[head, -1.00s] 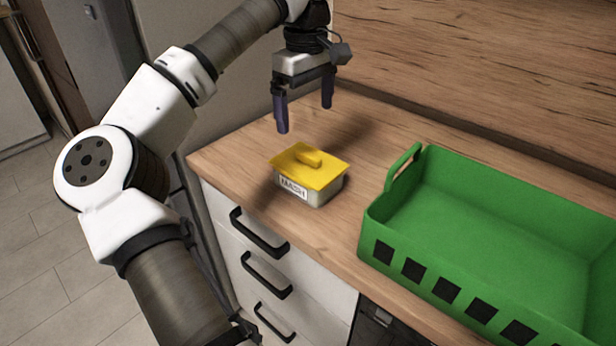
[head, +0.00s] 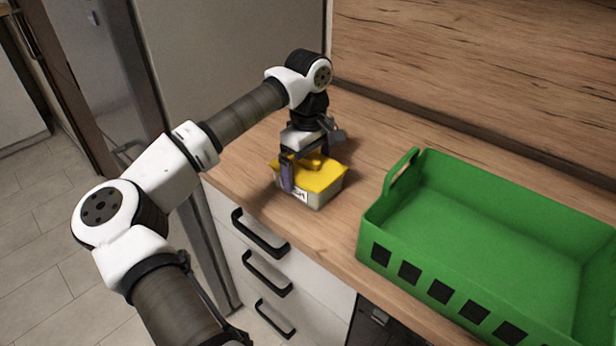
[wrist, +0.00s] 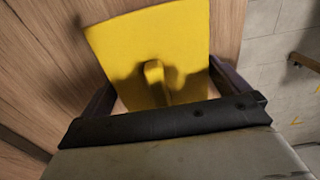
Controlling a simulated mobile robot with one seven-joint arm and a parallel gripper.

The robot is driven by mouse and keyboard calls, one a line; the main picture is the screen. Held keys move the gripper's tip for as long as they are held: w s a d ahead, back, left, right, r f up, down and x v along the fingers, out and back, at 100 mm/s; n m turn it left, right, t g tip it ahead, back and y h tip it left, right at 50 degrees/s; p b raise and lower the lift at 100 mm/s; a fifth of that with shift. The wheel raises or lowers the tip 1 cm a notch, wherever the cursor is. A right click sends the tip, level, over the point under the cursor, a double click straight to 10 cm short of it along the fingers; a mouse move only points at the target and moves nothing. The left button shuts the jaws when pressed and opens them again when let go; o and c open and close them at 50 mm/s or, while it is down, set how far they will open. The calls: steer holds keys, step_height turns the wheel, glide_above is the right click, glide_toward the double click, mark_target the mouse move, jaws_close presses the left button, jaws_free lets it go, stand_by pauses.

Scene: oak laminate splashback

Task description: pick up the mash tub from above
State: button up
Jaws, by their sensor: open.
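The mash tub (head: 327,191) is a pale box with a yellow lid, a raised lid handle and a partly covered label, standing on the wooden counter. My gripper (head: 306,172) is open and points down over the tub, one finger in front of its near side and the other towards its far side. In the wrist view the yellow lid (wrist: 150,45) and its handle lie between the fingers of my gripper (wrist: 160,88). The fingertips are hidden there, and I cannot tell whether either finger touches the tub.
An empty green crate (head: 480,215) with a raised end handle stands on the counter (head: 335,240) to the right of the tub. A wooden splashback (head: 480,70) rises behind. Drawers with black handles (head: 262,235) are below the counter's front edge.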

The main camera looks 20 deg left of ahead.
steer(key=shift+f, duration=0.1)
steer(key=shift+c, duration=0.4)
steer(key=c, duration=0.8)
